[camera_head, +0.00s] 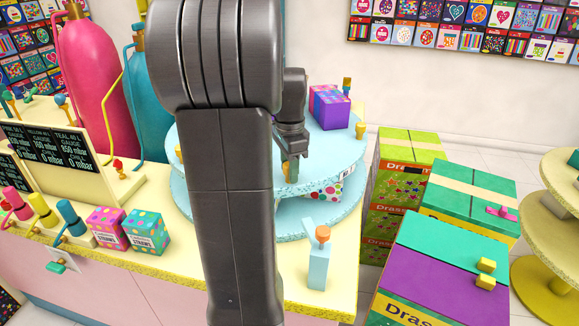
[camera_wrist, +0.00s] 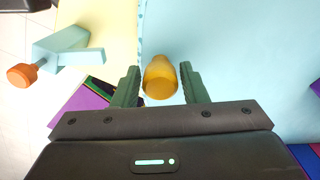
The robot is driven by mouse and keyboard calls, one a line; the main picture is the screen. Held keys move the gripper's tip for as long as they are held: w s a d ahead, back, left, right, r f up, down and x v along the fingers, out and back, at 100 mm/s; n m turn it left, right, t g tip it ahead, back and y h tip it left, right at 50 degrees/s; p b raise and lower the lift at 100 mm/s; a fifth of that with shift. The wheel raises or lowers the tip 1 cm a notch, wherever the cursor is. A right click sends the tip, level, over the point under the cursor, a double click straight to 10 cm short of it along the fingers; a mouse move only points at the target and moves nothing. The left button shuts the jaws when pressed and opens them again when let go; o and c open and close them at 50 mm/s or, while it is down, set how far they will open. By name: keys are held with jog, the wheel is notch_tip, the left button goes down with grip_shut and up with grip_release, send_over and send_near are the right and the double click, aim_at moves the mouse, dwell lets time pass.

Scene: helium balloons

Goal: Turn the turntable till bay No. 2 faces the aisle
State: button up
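The turntable (camera_head: 332,165) is light blue with two tiers and stands on the counter, partly hidden behind my arm. Its pale blue surface fills much of the wrist view (camera_wrist: 230,50). My gripper (camera_head: 290,165) is low at the turntable's near edge. In the wrist view, an orange-yellow peg (camera_wrist: 160,78) sits between the two open fingers (camera_wrist: 160,88), with a gap on each side. Other yellow pegs (camera_head: 360,130) stand along the upper rim. A purple box (camera_head: 329,108) rests on the upper tier. I cannot read any bay number.
A light blue post with an orange knob (camera_head: 318,262) stands on the counter in front of the turntable; the wrist view shows it too (camera_wrist: 62,48). Several stacked cartons (camera_head: 468,205) stand to the right. Pink (camera_head: 86,75) and teal cylinders are at left.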

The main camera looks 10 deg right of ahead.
grip_shut()
jog(key=shift+d+n+p, duration=0.3)
jog(key=shift+d+p, duration=0.05)
jog(key=shift+d, duration=0.45)
jog(key=shift+o, duration=1.7)
grip_release()
notch_tip(320, 180, up, 14)
jog(key=shift+b, duration=0.35)
jog(key=shift+f, duration=0.1)
